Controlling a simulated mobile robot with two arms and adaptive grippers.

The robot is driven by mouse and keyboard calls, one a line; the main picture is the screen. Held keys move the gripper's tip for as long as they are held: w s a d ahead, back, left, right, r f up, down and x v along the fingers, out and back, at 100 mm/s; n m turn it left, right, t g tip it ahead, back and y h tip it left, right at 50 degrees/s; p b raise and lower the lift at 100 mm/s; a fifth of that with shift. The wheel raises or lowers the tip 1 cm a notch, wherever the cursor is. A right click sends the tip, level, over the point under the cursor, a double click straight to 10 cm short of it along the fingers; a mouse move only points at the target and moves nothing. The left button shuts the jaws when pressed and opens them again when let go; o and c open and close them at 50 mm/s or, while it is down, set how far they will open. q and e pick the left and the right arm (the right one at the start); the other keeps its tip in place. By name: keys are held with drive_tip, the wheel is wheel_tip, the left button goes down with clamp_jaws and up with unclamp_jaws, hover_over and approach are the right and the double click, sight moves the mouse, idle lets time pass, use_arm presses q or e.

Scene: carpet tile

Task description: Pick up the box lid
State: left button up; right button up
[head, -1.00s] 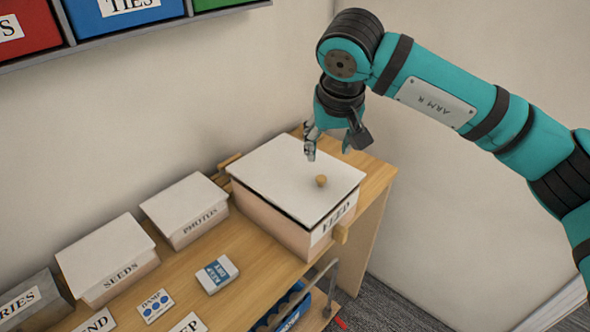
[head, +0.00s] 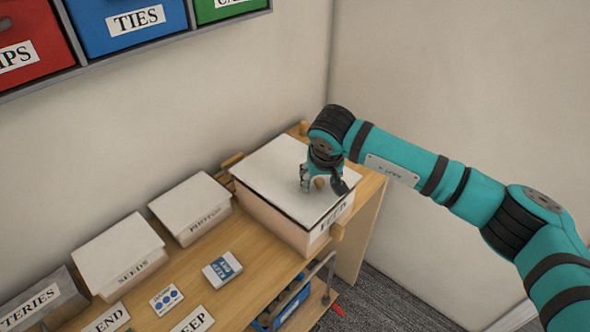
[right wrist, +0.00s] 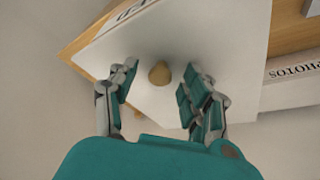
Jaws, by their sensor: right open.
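The box lid (head: 280,172) is a flat white lid with a small round tan knob (head: 319,183). It lies on the large box labelled FEED (head: 272,223) at the right end of the wooden table. My right gripper (head: 321,184) is open over the lid, with its fingers around the knob in the head view. In the right wrist view the knob (right wrist: 160,73) stands between the two spread fingers (right wrist: 158,88), with a gap on both sides. I cannot tell how far the fingertips are above the lid. My left gripper is not in view.
Lidded boxes labelled PHOTOS (head: 205,225) and SEEDS (head: 135,277) stand left of the FEED box. A small blue and white carton (head: 222,269) and label cards lie in front. Coloured bins (head: 130,20) hang on the wall above.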

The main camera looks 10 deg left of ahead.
clamp_jaws()
idle(0.3)
